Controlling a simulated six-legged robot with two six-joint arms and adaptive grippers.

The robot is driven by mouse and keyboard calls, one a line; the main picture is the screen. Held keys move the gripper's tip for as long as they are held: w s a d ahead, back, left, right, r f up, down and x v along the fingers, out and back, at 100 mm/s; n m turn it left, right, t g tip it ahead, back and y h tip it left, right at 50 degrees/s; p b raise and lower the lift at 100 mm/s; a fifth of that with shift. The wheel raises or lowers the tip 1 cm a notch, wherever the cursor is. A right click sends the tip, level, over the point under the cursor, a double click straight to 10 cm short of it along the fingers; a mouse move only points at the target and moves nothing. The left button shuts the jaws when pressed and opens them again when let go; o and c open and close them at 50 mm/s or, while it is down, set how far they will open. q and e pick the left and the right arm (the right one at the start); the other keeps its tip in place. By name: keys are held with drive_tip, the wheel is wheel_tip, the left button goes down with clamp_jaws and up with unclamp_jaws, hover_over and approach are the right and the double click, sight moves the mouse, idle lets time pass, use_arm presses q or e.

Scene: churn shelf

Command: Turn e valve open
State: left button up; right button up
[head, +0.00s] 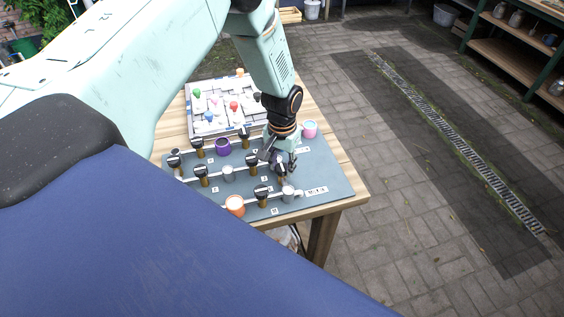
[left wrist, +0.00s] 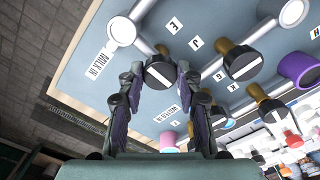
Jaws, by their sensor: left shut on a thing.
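The valve board (head: 325,180) is a grey panel on a wooden table, with several black-topped valve knobs on brass stems and white pipes. My left gripper (head: 284,163) is down at the right part of the board. In the left wrist view its two fingers (left wrist: 160,88) are closed around a black round valve knob (left wrist: 160,72) with a white stripe across its top. Small letter tags lie around it; I cannot tell for certain which tag belongs to this knob. My right gripper is not in view.
Other knobs (head: 262,190) stand close to the left gripper. An orange cup (head: 235,206), a purple cup (head: 223,146) and a pink cup (head: 309,129) sit on the board. A tray of coloured pegs (head: 228,122) lies behind. The paved floor (head: 410,210) to the right is clear.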

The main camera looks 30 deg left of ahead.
sight(282, 167)
use_arm(q)
drive_tip(key=shift+w+r, duration=0.2)
drive_tip(key=shift+w, duration=0.1)
drive_tip(key=o, duration=1.2)
drive_tip(key=shift+s+f, duration=0.1)
drive_tip(key=shift+s, duration=0.1)
drive_tip(key=shift+c, duration=0.2)
wheel_tip(282, 167, up, 12)
drive_tip(key=shift+s, duration=0.1)
